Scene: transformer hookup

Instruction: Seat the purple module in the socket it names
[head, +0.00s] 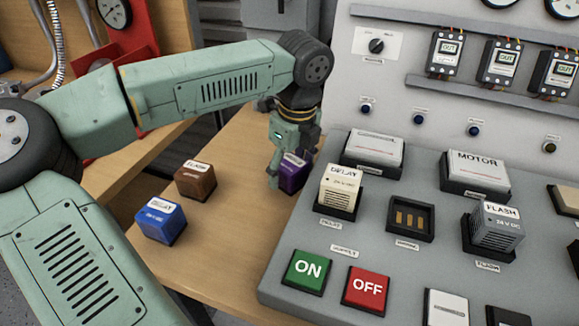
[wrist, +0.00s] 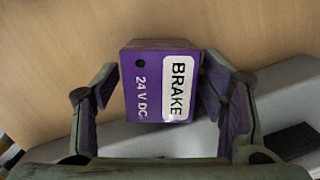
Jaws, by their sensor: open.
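The purple module (head: 292,174) stands on the wooden table, left of the grey console. In the wrist view the purple module (wrist: 150,88) shows a white BRAKE label and the print 24 V DC. My gripper (head: 289,168) is over it, fingers open on either side, with a small gap visible on the left; contact on the right cannot be told. The small plate below that socket is too small to read surely.
A brown module (head: 196,181) and a blue module (head: 160,222) stand on the table to the left. A green ON button (head: 307,270) and a red OFF button (head: 366,290) sit in front of the sockets. A MOTOR block (head: 476,172) stands behind.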

